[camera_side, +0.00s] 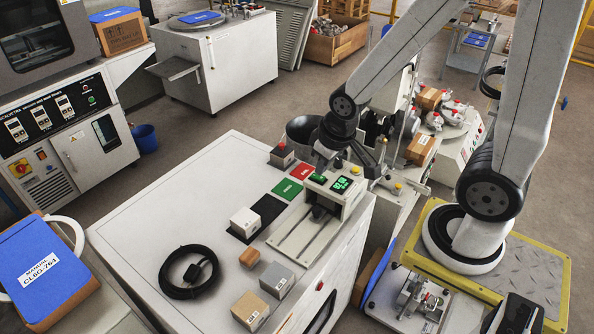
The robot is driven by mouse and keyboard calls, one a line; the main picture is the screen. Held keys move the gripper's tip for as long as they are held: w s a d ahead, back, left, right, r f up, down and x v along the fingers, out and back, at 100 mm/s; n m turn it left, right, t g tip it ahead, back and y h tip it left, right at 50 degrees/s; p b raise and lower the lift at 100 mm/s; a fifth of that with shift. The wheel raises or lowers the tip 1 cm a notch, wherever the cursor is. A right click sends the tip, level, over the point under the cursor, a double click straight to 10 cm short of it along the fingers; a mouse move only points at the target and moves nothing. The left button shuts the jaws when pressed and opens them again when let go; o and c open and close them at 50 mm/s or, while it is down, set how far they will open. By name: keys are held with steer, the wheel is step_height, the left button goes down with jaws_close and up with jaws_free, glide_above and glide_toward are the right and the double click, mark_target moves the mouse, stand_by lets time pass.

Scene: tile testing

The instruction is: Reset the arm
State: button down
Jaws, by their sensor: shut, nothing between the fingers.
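My arm reaches in from the right, with its wrist bent down over the back right corner of the white bench (165,205). My gripper (321,167) points down just behind a small testing device (322,208) with a lit green display. It is small in this view, and its fingers look shut with nothing held. The device partly blocks the view of the space below the fingertips. I cannot tell whether they touch anything.
Green (287,189) and red (303,171) tiles lie near the gripper. A white block (245,221) stands on a dark pad. A black cable coil (168,278), grey block (277,281) and tan block (250,310) are at the front. Cluttered machinery (465,135) stands right of the bench.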

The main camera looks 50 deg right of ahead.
steer(key=shift+s+a+r+n+g, duration=0.15)
steer(key=shift+s+a, duration=0.15)
steer(key=shift+a, duration=0.2)
steer(key=shift+s+a+n+g, duration=0.15)
steer(key=shift+s+a, duration=0.15)
steer(key=shift+a, duration=0.2)
